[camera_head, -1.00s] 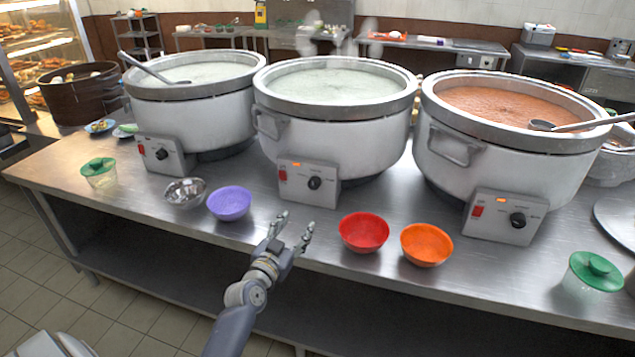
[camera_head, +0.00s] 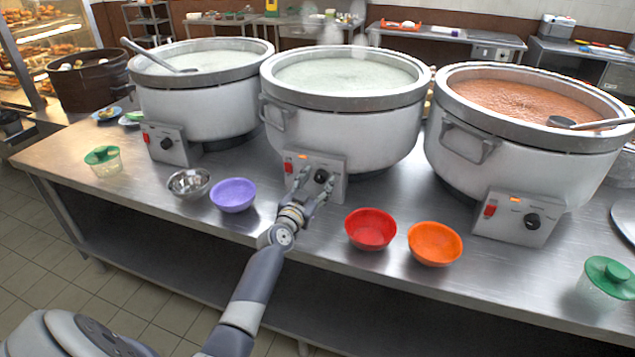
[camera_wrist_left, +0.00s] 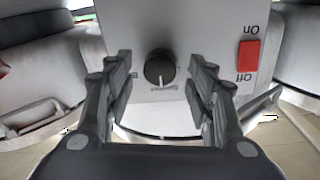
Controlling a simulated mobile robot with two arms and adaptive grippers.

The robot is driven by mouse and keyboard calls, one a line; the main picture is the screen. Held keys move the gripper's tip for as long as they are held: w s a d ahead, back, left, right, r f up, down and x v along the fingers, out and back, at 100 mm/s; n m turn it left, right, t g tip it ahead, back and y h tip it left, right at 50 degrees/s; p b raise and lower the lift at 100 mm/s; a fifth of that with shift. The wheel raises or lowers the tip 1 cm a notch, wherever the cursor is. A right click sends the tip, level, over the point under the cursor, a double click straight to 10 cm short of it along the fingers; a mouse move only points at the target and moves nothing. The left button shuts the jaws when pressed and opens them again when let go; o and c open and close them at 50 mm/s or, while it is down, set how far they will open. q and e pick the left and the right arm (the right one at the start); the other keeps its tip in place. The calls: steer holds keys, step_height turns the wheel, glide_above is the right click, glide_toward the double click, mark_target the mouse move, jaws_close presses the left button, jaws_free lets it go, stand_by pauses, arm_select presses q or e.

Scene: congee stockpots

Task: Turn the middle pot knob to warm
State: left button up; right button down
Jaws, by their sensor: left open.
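The middle pot (camera_head: 345,125) is a large white stockpot of pale congee. Its control box (camera_head: 335,180) carries a red switch, a lit orange lamp and a black knob (camera_head: 321,176). My left gripper (camera_head: 312,180) is in front of this box with its fingers spread. In the left wrist view the knob (camera_wrist_left: 159,68) lies between and beyond the two open fingers of the left gripper (camera_wrist_left: 160,80), with no visible contact. A white mark on the knob points down in that view. The printed labels appear upside down and are partly hidden. My right gripper is not in view.
A purple bowl (camera_head: 233,195) and a metal bowl (camera_head: 189,183) stand left of my gripper. A red bowl (camera_head: 370,229) and an orange bowl (camera_head: 435,243) stand to its right. The left pot (camera_head: 200,105) and right pot (camera_head: 520,150) flank the middle one.

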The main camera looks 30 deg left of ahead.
arm_select(q)
steer(key=shift+w, duration=0.4)
steer(key=shift+a, duration=0.1)
steer(key=c, duration=1.1)
steer(key=shift+o, duration=0.2)
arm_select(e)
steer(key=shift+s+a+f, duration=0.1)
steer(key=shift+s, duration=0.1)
